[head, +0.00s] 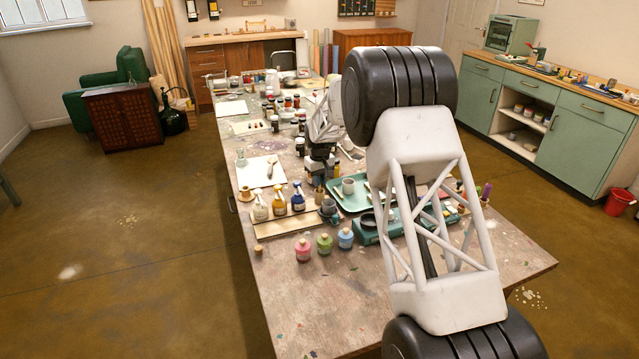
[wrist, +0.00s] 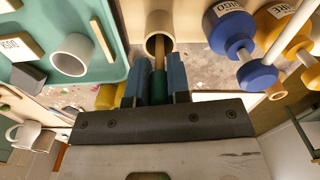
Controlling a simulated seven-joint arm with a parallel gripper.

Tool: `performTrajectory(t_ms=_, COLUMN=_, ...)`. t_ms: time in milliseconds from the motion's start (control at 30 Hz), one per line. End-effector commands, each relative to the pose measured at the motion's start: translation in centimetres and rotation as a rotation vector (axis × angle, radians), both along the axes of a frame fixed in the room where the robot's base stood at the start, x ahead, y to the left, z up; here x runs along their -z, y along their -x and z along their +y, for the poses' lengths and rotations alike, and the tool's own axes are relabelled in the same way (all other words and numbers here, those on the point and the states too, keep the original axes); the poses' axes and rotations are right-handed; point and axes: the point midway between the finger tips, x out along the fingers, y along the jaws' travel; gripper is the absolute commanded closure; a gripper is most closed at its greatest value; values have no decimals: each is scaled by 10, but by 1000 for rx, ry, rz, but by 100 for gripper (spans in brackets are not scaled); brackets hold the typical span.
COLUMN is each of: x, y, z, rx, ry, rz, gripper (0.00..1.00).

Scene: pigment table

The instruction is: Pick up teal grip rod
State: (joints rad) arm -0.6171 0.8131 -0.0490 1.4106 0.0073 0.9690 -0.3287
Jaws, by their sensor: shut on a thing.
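The teal grip rod (wrist: 158,90) shows in the wrist view as a dark teal handle with a thin tan shaft. My gripper (wrist: 158,72) is shut on the handle, with one blue finger on each side. The rod is too small and covered to make out there.
White, yellow (head: 279,205) and blue (head: 297,198) bottles stand close left of the cup. A teal tray (wrist: 45,88) with a pale cup (wrist: 72,55) lies on the other side. Pink (head: 303,250), green and blue jars stand in front. The table's near end is mostly clear.

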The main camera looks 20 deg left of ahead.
Motion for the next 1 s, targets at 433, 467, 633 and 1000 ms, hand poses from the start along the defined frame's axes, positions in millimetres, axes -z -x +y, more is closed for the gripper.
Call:
performTrajectory(t_ms=433, x=-37, y=0, z=0, rx=0, ry=-1, rz=-2, gripper=100)
performTrajectory(t_ms=467, x=-42, y=0, z=0, rx=0, ry=-1, rz=-2, gripper=100)
performTrajectory(t_ms=633, x=-68, y=0, z=0, rx=0, ry=-1, rz=-1, gripper=100)
performTrajectory(t_ms=1000, x=-99, y=0, z=0, rx=0, ry=1, rz=1, gripper=100)
